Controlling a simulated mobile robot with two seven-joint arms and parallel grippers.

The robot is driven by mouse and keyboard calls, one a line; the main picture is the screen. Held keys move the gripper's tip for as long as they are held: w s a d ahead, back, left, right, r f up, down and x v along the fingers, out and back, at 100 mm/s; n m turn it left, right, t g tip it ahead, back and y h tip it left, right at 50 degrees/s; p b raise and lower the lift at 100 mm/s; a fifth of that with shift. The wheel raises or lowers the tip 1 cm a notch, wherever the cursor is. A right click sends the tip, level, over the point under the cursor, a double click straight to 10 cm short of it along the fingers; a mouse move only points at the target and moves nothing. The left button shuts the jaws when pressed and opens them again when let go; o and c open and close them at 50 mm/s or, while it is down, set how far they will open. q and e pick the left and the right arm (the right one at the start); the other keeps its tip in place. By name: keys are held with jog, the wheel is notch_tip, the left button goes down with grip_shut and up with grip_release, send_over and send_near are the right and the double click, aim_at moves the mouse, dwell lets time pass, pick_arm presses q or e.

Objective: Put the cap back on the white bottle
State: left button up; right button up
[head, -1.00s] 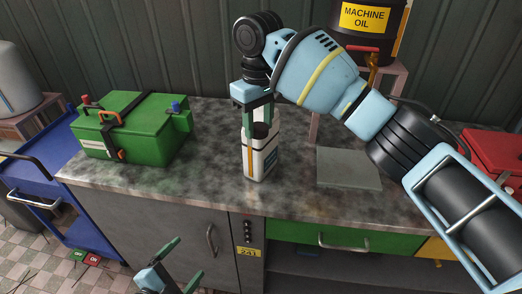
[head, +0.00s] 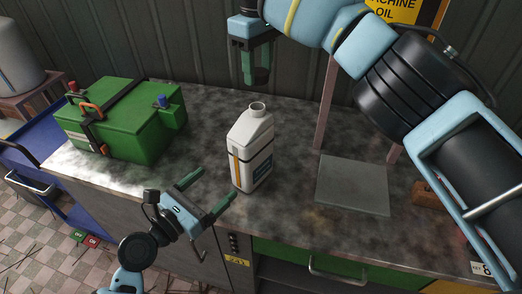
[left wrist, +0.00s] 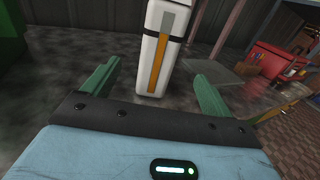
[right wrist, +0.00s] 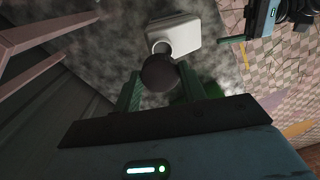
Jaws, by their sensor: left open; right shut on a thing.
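The white bottle (head: 250,150) stands upright on the worktop with its neck open. My right gripper (head: 258,78) is above and behind the bottle, apart from it. In the right wrist view it is shut on the dark round cap (right wrist: 160,73), with the bottle (right wrist: 181,33) and its open mouth beyond. My left gripper (head: 219,184) is open and empty at the bottle's front left. In the left wrist view the bottle (left wrist: 161,50) stands ahead, beyond the gap between the open fingers. They do not touch it.
A green box (head: 125,125) sits on the worktop (head: 200,110) at the left. A grey flat plate (head: 353,185) lies to the bottle's right, near a stand under the machine oil drum (head: 405,10). A blue cart (head: 40,175) is at far left.

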aim_at(237, 164)
pick_arm(q)
jog(key=shift+s+a, duration=0.15)
jog(key=shift+s, duration=0.05)
pick_arm(e)
jog(key=shift+s+a+r, duration=0.15)
jog(key=shift+s+a, duration=0.05)
jog(key=shift+s, duration=0.05)
pick_arm(q)
jog(key=x, duration=1.2)
pick_arm(e)
jog(key=shift+w, duration=0.1)
pick_arm(q)
jog(key=c, duration=1.5)
jog(key=shift+o, duration=0.2)
pick_arm(e)
jog(key=shift+d+f, duration=0.1)
jog(key=shift+f, duration=2.45)
jog(key=shift+f, duration=0.1)
jog(key=shift+f, duration=0.8)
jog(key=shift+f, duration=0.55)
